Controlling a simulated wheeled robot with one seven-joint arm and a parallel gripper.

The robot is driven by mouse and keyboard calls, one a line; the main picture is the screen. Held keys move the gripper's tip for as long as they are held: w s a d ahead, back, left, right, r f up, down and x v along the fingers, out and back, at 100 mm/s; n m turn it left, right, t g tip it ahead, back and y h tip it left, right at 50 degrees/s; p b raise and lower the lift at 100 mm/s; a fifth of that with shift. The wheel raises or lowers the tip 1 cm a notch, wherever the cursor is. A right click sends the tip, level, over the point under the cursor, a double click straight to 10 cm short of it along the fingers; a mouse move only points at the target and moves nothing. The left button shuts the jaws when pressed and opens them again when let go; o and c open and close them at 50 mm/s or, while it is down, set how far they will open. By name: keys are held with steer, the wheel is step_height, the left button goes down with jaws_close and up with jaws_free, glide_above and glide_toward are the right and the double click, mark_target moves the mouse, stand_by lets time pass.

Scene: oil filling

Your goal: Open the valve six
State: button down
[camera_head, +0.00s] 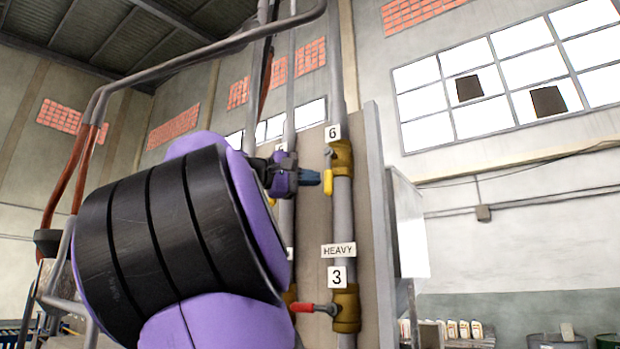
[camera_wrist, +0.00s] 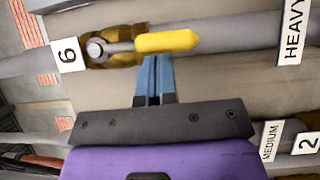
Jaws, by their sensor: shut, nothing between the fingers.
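Valve six is a brass valve body (camera_head: 342,158) on a vertical grey pipe, under a white "6" label (camera_head: 332,133). Its yellow handle (camera_head: 328,182) points down along the pipe. In the wrist view, the handle (camera_wrist: 166,42) lies parallel to the pipe, and the brass body (camera_wrist: 112,50) is at its left end, beside the "6" label (camera_wrist: 68,55). My gripper (camera_head: 317,178) is shut and empty. Its blue fingertips (camera_wrist: 154,62) are right at the handle's edge and partly under it in the picture; whether they touch cannot be told.
Below, valve 3 (camera_head: 346,308) has a red handle (camera_head: 314,308) pointing left, under a "HEAVY" label (camera_head: 338,250). A board (camera_head: 372,220) stands behind the pipes. More pipes run close by on the left. Open room shows to the right.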

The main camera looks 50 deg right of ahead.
steer(key=v, duration=1)
